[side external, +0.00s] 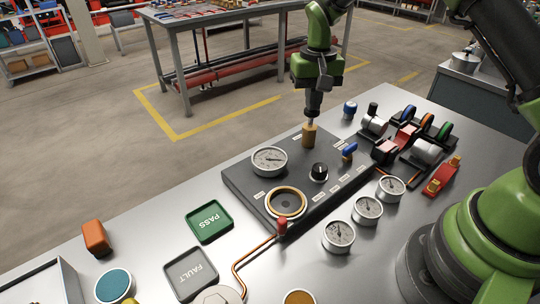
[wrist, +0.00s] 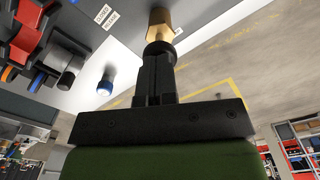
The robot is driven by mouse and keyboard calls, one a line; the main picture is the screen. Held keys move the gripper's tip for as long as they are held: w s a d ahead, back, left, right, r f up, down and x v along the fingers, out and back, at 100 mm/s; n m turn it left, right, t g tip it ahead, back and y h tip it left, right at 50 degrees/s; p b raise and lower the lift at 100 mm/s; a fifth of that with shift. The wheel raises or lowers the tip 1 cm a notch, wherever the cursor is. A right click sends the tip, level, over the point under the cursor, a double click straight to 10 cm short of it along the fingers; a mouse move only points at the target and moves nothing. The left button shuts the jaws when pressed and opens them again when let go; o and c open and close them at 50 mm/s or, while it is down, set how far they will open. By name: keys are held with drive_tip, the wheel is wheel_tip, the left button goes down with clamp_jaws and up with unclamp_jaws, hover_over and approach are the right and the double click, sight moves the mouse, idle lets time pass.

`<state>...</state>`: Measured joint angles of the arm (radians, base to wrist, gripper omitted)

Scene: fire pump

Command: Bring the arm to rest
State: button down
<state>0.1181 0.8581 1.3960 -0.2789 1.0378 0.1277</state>
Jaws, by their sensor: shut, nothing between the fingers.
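My gripper (side external: 313,112) points down above the far edge of a dark panel (side external: 242,188) on the steel bench. Its dark fingers look closed together, with nothing held between them. Just below the fingertips stands an upright brass fitting (side external: 309,136). In the wrist view the shut gripper (wrist: 158,58) shows with the brass fitting (wrist: 160,22) just past the tips. I cannot tell whether the tips touch it. My arm above the gripper leaves the top of the side view.
The panel carries a gauge (side external: 269,158), a black knob (side external: 319,172), a blue lever (side external: 350,148) and a brass ring (side external: 286,189). Several loose gauges (side external: 339,236) lie nearby. A green PASS tray (side external: 190,220) and a grey FAULT tray (side external: 168,274) lie left. A pump assembly (side external: 425,150) stands right.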

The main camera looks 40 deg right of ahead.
drive_tip(key=shift+f, duration=1.05)
drive_tip(key=shift+r, duration=1.9)
drive_tip(key=shift+r, duration=3.55)
